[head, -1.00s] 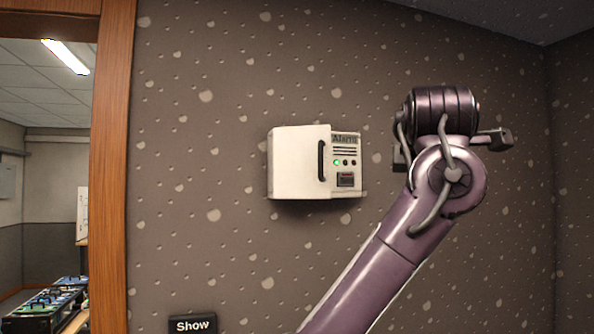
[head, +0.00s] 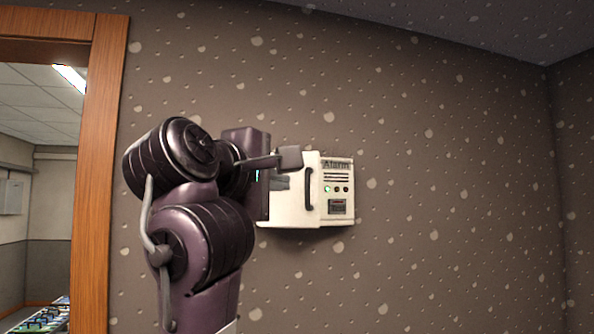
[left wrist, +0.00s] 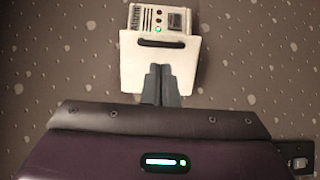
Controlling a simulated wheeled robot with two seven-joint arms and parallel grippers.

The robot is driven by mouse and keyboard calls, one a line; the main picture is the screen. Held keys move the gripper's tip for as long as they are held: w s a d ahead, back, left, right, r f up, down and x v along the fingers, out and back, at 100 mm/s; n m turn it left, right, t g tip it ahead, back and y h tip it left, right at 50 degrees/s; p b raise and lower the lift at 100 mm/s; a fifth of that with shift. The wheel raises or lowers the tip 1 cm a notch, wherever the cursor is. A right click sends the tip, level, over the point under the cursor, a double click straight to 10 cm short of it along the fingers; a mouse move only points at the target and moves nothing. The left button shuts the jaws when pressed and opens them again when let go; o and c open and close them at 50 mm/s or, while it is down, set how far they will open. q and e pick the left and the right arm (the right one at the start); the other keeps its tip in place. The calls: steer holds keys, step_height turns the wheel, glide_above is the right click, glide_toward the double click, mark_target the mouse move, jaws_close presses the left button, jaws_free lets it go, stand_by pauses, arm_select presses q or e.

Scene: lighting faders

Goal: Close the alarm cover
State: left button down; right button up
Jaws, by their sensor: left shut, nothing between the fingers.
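The alarm box (head: 338,190) hangs on the wall, with a label, lights and a small dark display on its face. Its white cover (head: 287,209) stands open, swung to the left of the face, with a dark handle (head: 309,190) near its right edge. My left gripper (head: 281,182) is in front of the cover's left part and hides some of it. In the left wrist view the shut, empty fingers (left wrist: 161,70) overlap the white cover (left wrist: 140,68), below the handle (left wrist: 160,43). I cannot tell whether they touch it. My right gripper is not in view.
A wooden door frame (head: 98,180) stands at the left, with another room beyond it. The spotted wall (head: 460,200) to the right of the box is clear. A wall corner is at the far right.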

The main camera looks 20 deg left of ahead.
mark_target(306, 187)
arm_select(q)
steer(key=w+p, duration=0.1)
steer(key=w, duration=0.1)
steer(key=w+p, duration=0.1)
steer(key=w, duration=0.1)
steer(key=w+d+p, duration=0.1)
steer(key=w, duration=0.1)
steer(key=shift+r, duration=0.1)
steer(key=shift+w+p, duration=0.45)
steer(key=shift+w, duration=0.1)
steer(key=shift+f, duration=0.2)
steer(key=shift+d+n+y, duration=0.15)
steer(key=shift+n+y, duration=0.15)
steer(key=shift+y, duration=0.1)
